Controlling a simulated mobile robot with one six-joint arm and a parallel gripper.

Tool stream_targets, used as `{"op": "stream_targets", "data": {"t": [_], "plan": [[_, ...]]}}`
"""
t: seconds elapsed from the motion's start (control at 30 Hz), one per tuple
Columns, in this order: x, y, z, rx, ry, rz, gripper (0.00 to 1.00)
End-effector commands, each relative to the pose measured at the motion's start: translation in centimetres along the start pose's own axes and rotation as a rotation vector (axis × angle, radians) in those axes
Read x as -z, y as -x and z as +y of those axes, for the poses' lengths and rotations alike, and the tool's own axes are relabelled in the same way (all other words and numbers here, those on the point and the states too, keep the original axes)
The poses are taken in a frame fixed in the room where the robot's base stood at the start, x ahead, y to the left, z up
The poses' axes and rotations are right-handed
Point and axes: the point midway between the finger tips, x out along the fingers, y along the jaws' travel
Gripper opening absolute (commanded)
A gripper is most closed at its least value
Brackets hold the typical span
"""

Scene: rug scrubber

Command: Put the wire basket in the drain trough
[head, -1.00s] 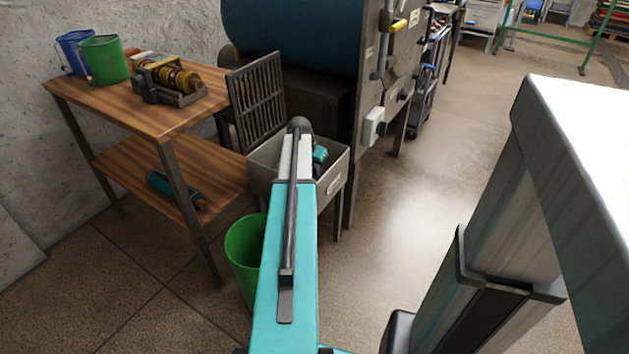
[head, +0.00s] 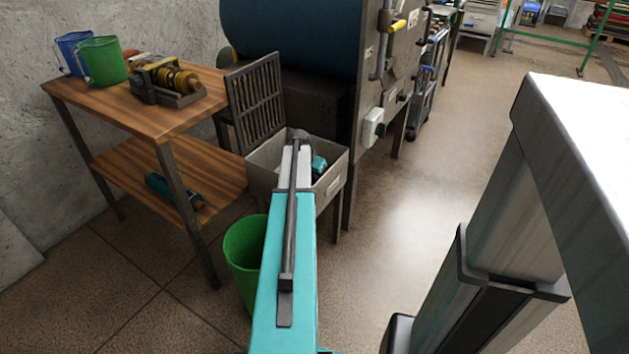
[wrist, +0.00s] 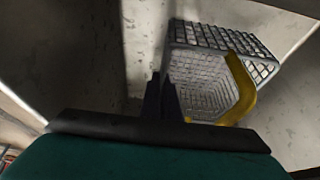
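The wire basket (wrist: 200,80) is a light metal mesh basket with a yellow handle (wrist: 247,95), seen in the wrist view. It looks tilted, between the grey walls of the drain trough (wrist: 95,60). My gripper (wrist: 166,95) has its dark fingers close together at the basket's near side, where the yellow handle ends, and appears shut on it. Whether the basket touches the trough floor cannot be told. In the head view the trough (head: 331,192) is a grey box below the machine. My arm hides the basket there.
A wooden bench (head: 150,112) with buckets and a yellow-wound device (head: 165,80) stands left of the trough. A dark slatted rack (head: 257,100) rises behind it. A green bin (head: 243,255) stands on the floor in front. The floor on the right is open.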

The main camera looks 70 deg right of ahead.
Motion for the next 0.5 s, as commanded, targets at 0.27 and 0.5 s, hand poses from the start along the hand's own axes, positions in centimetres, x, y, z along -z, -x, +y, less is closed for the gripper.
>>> {"op": "stream_targets", "data": {"t": [0.27,0.5], "plan": [[-0.09,-0.23,-0.02,0.000,0.000,0.000,0.00],[-0.08,-0.21,-0.01,0.000,0.000,0.000,0.21]]}}
